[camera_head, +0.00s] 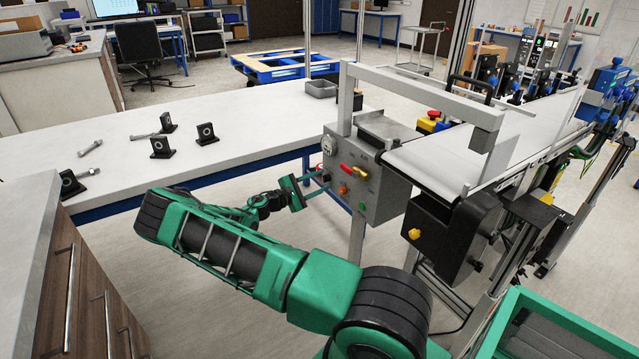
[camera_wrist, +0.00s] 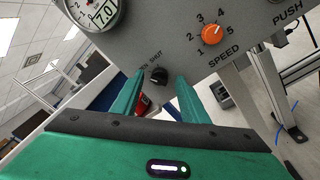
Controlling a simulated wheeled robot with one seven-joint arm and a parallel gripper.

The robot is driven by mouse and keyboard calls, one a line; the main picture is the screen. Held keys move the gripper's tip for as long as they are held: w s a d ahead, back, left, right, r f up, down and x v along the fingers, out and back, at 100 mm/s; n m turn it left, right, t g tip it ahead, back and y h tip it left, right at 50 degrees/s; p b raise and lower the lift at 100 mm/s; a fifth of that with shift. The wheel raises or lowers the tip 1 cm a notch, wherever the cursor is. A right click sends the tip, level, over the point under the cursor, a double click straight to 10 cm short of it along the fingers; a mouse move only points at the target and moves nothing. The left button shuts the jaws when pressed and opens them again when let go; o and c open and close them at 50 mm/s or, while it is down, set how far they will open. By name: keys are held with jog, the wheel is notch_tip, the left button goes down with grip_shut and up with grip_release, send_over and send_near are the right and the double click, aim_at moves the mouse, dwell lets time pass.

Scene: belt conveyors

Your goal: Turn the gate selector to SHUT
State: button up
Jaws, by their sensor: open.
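The gate selector (camera_wrist: 158,75) is a small black knob on a grey control panel in the wrist view. The word SHUT is printed just above it, with part of another label to its left. Which way its pointer faces is too small to tell. My gripper (camera_wrist: 161,80) is open, with one green finger on each side of the selector; I cannot tell whether either touches it. In the head view my gripper (camera_head: 326,181) is at the left side of the grey control box (camera_head: 385,205), where the selector cannot be made out.
An orange SPEED knob (camera_wrist: 211,34) is close to the right of the selector, and a round gauge (camera_wrist: 96,14) is at upper left. The conveyor belt (camera_head: 440,160) extends behind the box. A white table (camera_head: 235,115) with black blocks and bolts is at left.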

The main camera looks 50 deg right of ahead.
jog(key=shift+d, duration=0.25)
